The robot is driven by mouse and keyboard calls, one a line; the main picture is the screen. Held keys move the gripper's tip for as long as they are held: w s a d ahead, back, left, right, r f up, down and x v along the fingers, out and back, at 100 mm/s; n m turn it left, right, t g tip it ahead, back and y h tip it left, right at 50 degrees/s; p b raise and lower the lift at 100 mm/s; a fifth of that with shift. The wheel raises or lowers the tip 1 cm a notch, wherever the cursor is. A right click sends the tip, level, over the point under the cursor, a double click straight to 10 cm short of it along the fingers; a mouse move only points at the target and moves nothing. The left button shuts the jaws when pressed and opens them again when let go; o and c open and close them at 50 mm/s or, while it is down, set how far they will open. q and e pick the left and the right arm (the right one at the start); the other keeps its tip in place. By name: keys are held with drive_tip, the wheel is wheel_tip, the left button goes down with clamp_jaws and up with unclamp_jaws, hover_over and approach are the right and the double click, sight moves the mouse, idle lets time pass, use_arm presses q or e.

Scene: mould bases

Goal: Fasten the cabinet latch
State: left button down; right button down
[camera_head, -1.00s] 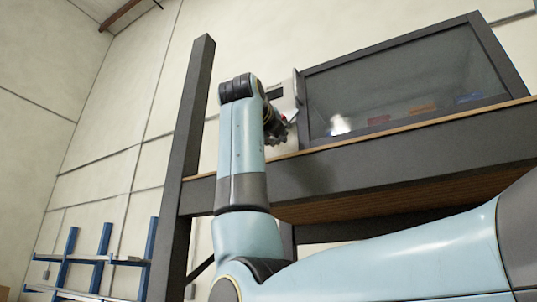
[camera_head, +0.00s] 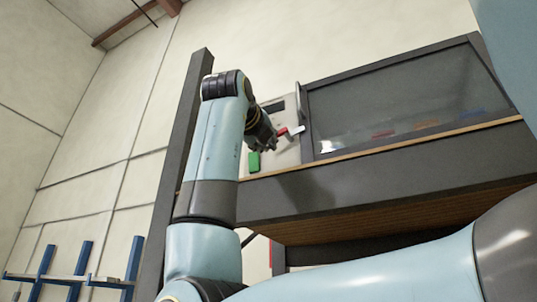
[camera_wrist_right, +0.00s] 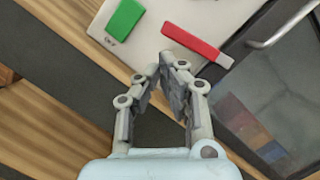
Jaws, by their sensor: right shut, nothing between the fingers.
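The cabinet (camera_head: 410,90) has a dark glass front and stands on a raised bench. A pale panel beside the glass carries a red bar with a light tip, which looks like the latch (camera_head: 284,131). In the right wrist view the red latch bar (camera_wrist_right: 190,41) lies tilted, its grey tip toward the glass door (camera_wrist_right: 285,90). My right gripper (camera_head: 268,145) is in front of the panel. In the wrist view its fingertips (camera_wrist_right: 160,66) are together and empty, just short of the red bar with no clear contact. My left gripper is out of view.
A green block (camera_head: 254,161) sits on the panel, and also shows in the wrist view (camera_wrist_right: 125,19); small lettering beside it is unclear. A metal door handle (camera_wrist_right: 280,30) stands out beside the bar. A dark post (camera_head: 180,150) rises left of my right arm.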

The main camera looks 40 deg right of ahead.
drive_tip(key=v, duration=0.4)
drive_tip(key=shift+s+a, duration=0.1)
drive_tip(key=shift+a, duration=0.05)
idle(0.4)
